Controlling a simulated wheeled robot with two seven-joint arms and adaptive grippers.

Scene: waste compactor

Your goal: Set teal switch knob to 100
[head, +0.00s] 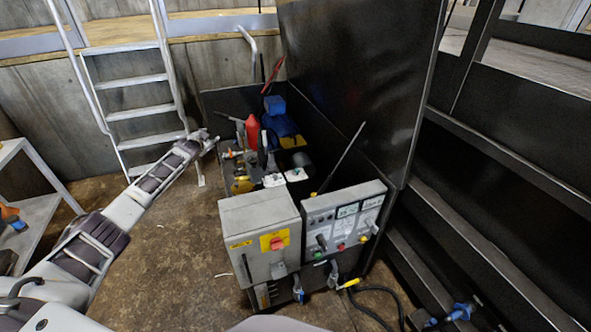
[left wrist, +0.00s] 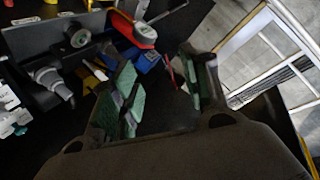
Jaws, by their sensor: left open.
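The control panel (head: 345,218) is on the front of the compactor. It carries small displays and several knobs and buttons, including a grey switch (head: 321,242) and another at the right side (head: 373,227). They are too small for me to read a setting or pick out a teal knob. My left gripper (head: 210,141) is at the left rim of the compactor bin, away from the panel. In the left wrist view it is open (left wrist: 163,88), with green pads apart and nothing between them. My right gripper is not in view.
The open bin holds a red cone-like item (head: 252,132), a blue item (head: 275,105) and other clutter. A grey box (head: 261,236) with a red switch on yellow stands left of the panel. A ladder (head: 135,100) is behind, and dark steps (head: 500,210) are at the right.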

